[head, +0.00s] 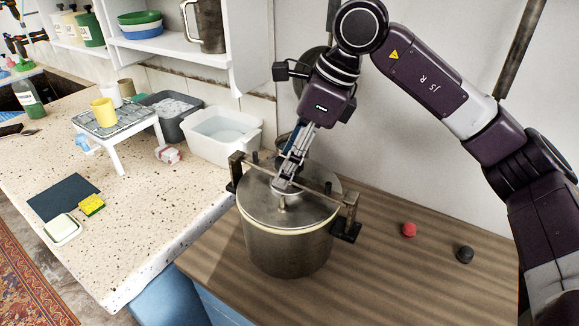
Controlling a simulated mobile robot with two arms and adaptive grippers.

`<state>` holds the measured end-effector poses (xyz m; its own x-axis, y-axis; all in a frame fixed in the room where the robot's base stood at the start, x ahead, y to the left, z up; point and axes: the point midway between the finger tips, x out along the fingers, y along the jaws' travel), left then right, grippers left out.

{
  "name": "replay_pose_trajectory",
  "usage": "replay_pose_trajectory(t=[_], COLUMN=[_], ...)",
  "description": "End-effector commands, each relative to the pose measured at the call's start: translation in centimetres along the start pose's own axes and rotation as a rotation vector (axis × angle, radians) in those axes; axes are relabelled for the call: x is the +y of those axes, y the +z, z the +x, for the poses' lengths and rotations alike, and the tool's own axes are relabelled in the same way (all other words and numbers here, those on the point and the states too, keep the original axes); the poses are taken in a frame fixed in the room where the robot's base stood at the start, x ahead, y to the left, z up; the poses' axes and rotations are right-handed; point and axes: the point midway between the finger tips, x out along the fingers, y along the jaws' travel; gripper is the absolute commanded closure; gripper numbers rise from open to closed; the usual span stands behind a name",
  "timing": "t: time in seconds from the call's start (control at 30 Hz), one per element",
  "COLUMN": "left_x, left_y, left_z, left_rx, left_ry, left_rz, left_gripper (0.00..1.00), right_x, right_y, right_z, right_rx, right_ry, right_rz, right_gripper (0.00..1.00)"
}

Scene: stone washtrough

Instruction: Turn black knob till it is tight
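A large steel pot (285,246) with a flat metal lid (262,208) stands on the wooden counter. A metal clamp bar (318,188) crosses above the lid, with dark end brackets. My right gripper (286,184) points down at the middle of the bar and lid. Its fingers look close together, and what lies between them is hidden. A round black knob-like piece (465,254) and a red one (409,230) rest on the counter, apart from the gripper. My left gripper is not in view.
A speckled stone top (135,220) at left holds a grey tub (172,112), a white basin (222,135), a small rack (110,120) with a yellow cup (103,112), and a sponge (91,205). A shelf unit (180,45) stands behind. The counter's front right is mostly clear.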

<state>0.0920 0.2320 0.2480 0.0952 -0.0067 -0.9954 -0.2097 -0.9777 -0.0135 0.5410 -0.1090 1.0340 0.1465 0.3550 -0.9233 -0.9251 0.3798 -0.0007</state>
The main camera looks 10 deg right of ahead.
Motion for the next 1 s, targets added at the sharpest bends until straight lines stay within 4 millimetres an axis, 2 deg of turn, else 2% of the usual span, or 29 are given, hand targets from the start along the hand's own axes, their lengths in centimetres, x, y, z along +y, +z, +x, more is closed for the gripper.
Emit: replay_pose_trajectory(t=[0.53,1.0], left_x=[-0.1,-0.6], left_y=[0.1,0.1], left_z=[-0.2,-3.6], left_rx=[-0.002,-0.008], left_ry=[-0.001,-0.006], left_rz=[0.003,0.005], left_gripper=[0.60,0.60], right_x=[0.0,0.0], right_y=[0.1,1.9], right_z=[-0.2,-4.4], right_rx=[0.001,0.001], right_ry=[0.002,0.001], right_rz=[-0.001,-0.002], right_gripper=[0.42,0.42])
